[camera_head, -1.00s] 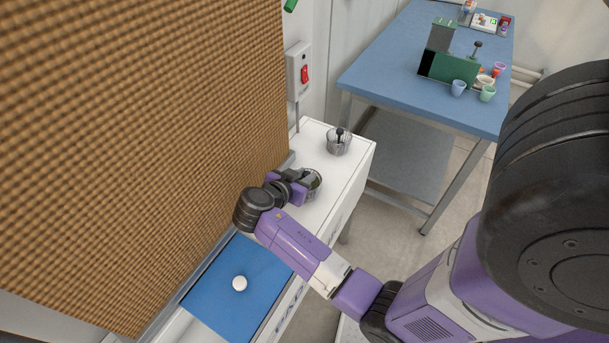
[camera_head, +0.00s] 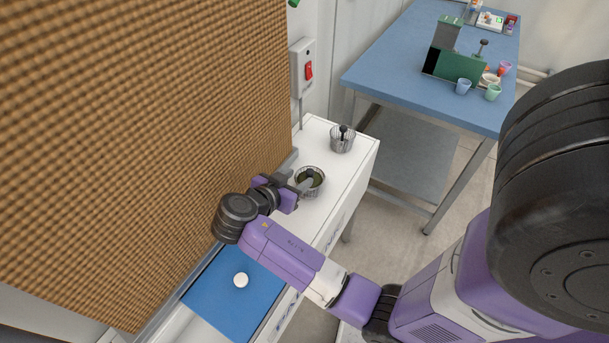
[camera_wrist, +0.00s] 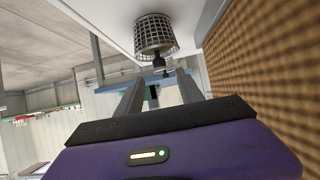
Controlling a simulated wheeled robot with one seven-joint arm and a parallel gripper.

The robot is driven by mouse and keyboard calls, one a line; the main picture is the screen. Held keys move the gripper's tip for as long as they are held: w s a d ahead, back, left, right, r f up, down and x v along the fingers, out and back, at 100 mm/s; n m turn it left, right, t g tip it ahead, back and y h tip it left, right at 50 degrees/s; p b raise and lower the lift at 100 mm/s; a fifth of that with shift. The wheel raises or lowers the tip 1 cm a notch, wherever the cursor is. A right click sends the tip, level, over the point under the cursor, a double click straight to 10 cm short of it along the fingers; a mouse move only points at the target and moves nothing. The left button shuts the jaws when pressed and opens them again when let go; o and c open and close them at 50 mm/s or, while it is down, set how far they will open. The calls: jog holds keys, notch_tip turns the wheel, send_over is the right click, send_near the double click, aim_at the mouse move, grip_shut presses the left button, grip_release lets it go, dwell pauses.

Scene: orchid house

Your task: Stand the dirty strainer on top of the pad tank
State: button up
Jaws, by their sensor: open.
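The dirty strainer (camera_head: 317,191), a round mesh basket with dark green inside and a dark knob, stands upright on the white top of the pad tank (camera_head: 333,180). My gripper (camera_head: 299,187) is open just left of it, one grey finger overlapping its rim in the head view. In the wrist view, which is upside down, the strainer (camera_wrist: 154,36) stands on the tank top beyond the fingertips. There my open gripper (camera_wrist: 160,88) has nothing between its fingers. Contact with the knob cannot be told.
A second, cleaner strainer (camera_head: 342,142) stands farther back on the tank top. The brown pad wall (camera_head: 150,130) rises close on the left. A blue mat (camera_head: 225,305) bears a white round piece (camera_head: 241,280). A blue table (camera_head: 400,75) with cups stands behind.

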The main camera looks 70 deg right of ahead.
jog(key=shift+v, duration=2.7)
